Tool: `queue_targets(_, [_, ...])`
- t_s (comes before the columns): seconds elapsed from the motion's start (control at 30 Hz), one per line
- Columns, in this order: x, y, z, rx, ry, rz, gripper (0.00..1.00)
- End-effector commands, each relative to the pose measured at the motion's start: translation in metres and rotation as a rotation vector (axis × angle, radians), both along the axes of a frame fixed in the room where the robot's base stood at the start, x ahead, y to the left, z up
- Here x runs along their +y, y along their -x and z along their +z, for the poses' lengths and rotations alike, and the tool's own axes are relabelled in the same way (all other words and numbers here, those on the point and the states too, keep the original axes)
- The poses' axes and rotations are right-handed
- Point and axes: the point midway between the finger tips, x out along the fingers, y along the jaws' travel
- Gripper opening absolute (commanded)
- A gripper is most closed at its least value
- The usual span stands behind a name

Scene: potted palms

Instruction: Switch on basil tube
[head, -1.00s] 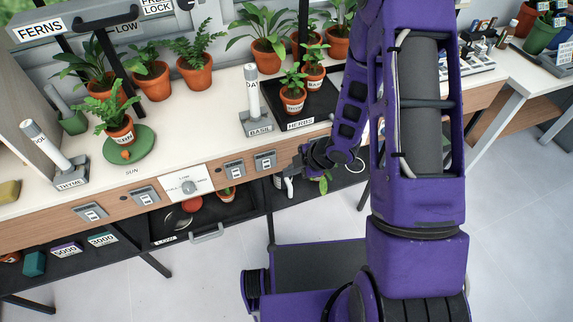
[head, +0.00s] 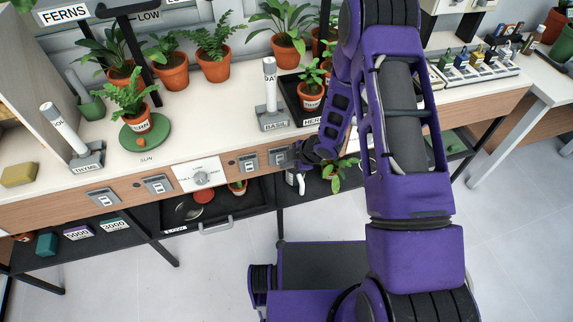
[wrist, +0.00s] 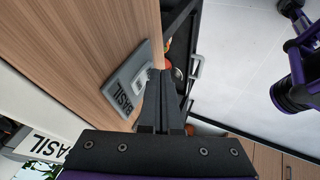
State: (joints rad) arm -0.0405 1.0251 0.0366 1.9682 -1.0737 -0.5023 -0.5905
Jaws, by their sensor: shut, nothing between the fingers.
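The basil tube (head: 270,82) stands upright on a grey base marked BASIL (head: 273,121), near the bench's front edge. A grey switch plate (head: 279,156) is on the wooden front panel below it. My gripper (head: 294,157) is shut and empty, just right of the plate in the head view. In the wrist view my fingertips (wrist: 159,73) overlap the plate's edge; I cannot tell whether they touch it.
Another switch (head: 248,163) sits just left, then a dial (head: 201,178) and two more switches. A drawer (head: 216,208) stands open below the dial. The thyme tube (head: 59,127) and a fern on a green saucer (head: 162,145) are farther left. A tray of herbs (head: 292,88) stands behind my arm.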

Motion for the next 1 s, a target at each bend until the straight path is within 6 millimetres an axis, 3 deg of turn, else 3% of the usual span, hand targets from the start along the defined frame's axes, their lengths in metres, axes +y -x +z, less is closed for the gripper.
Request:
queue_targets(0.4, [0.002, -0.004, -0.010, -0.069, -0.022, 0.002, 0.00])
queue_targets(1.0, [0.001, -0.010, -0.007, -0.139, -0.038, -0.003, 0.00])
